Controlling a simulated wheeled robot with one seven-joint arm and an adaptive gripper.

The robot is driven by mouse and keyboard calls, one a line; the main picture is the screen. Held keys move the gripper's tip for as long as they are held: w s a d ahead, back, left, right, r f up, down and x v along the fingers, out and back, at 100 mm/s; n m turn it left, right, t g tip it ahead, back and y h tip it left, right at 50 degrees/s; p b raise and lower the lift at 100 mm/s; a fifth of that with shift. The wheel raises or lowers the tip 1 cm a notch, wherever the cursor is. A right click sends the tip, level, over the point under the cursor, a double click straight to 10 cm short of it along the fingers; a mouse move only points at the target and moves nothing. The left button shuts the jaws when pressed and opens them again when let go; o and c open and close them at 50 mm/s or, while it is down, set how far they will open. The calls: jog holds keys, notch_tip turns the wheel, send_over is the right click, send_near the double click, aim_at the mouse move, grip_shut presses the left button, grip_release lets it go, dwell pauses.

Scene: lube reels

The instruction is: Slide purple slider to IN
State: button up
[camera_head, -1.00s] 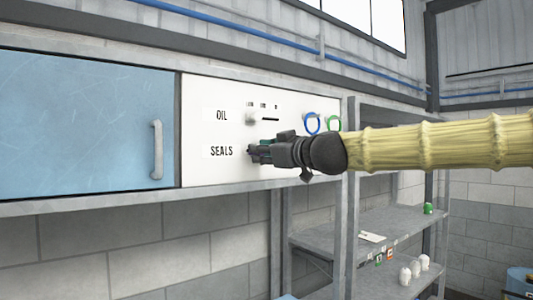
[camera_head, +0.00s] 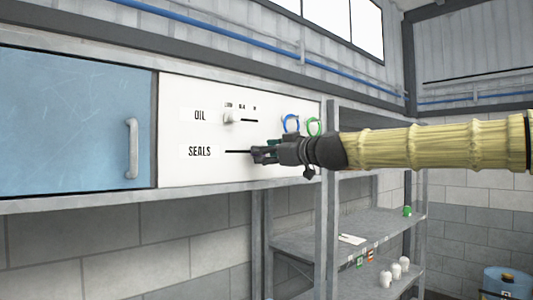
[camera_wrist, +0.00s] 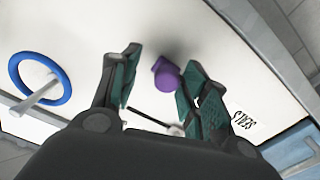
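The purple slider (camera_wrist: 167,79) shows in the wrist view between the two fingers of my gripper (camera_wrist: 160,60). It sits close against the right finger, with a clear gap to the left finger; I cannot tell if it touches. In the head view my gripper (camera_head: 258,152) is at the white panel (camera_head: 180,172), at the right part of the SEALS slot (camera_head: 238,151), and hides the slider. The SEALS label (camera_head: 199,151) is left of the slot. The fingers are apart.
The OIL knob (camera_head: 229,118) and its short slot (camera_head: 250,120) are just above. A blue cabinet door (camera_head: 65,125) is at left. Shelves (camera_head: 300,240) stand below right.

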jog(key=shift+s+a, duration=0.1)
jog(key=v, duration=1.2)
dwell(0.4)
